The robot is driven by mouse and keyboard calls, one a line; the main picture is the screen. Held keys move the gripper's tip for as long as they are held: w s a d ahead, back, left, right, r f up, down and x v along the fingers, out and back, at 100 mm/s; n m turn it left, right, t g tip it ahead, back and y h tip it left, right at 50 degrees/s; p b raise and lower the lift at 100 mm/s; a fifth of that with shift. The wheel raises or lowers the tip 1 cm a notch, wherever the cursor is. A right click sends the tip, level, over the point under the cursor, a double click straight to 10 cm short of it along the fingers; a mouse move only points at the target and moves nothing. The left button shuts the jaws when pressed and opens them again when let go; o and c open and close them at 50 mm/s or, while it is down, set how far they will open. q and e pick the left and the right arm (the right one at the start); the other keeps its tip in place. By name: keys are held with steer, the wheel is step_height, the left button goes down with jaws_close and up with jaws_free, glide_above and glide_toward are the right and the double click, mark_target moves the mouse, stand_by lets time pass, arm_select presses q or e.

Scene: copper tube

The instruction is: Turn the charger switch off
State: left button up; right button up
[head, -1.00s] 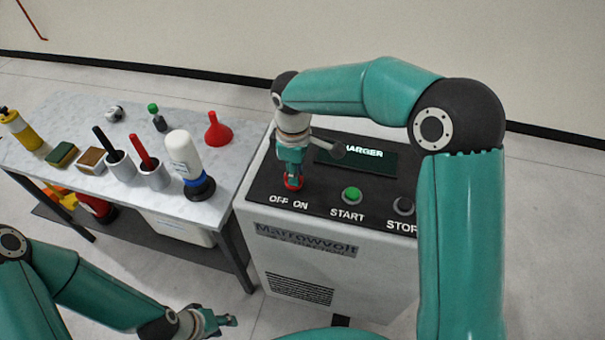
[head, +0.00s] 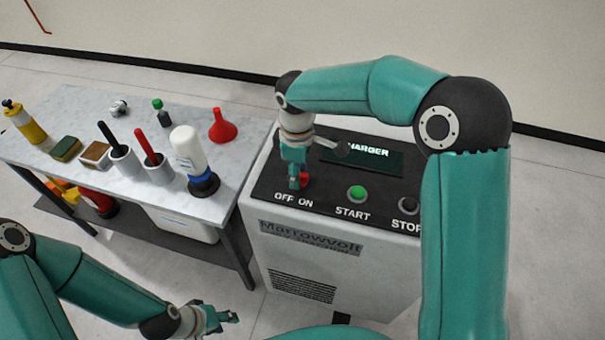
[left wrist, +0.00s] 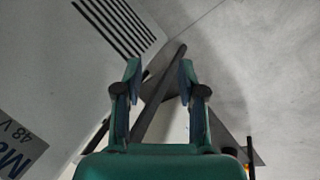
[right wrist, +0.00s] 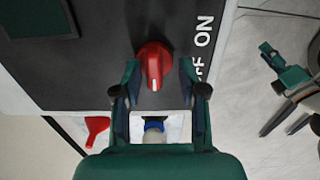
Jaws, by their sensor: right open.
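The charger (head: 335,257) is a pale cabinet with a dark sloping top panel. Its red rotary switch (head: 304,180) sits above the OFF and ON labels and shows large in the right wrist view (right wrist: 154,62). The white mark on the knob points down in that view, toward the gripper and the OFF end of the labels. My right gripper (head: 297,184) is open just left of the knob; in the right wrist view its fingertips (right wrist: 159,68) stand either side of the knob's lower part, with gaps. My left gripper (head: 228,317) is open and empty, low in front of the charger.
A green START button (head: 357,193) and a dark STOP button (head: 408,205) are right of the switch. The marble-topped table (head: 80,113) on the left holds bottles, two cups, a sponge and a red funnel (head: 222,126). Clear floor lies in front.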

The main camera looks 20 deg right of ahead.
steer(key=shift+s+d, duration=0.1)
steer(key=shift+d, duration=0.05)
steer(key=shift+s+r, duration=0.1)
steer(key=shift+r, duration=0.5)
arm_select(q)
steer(key=shift+w+d+f, duration=0.15)
steer(key=shift+w+f, duration=0.05)
steer(key=shift+w, duration=0.55)
arm_select(e)
step_height(320, 180, up, 11)
steer(key=shift+f, duration=0.15)
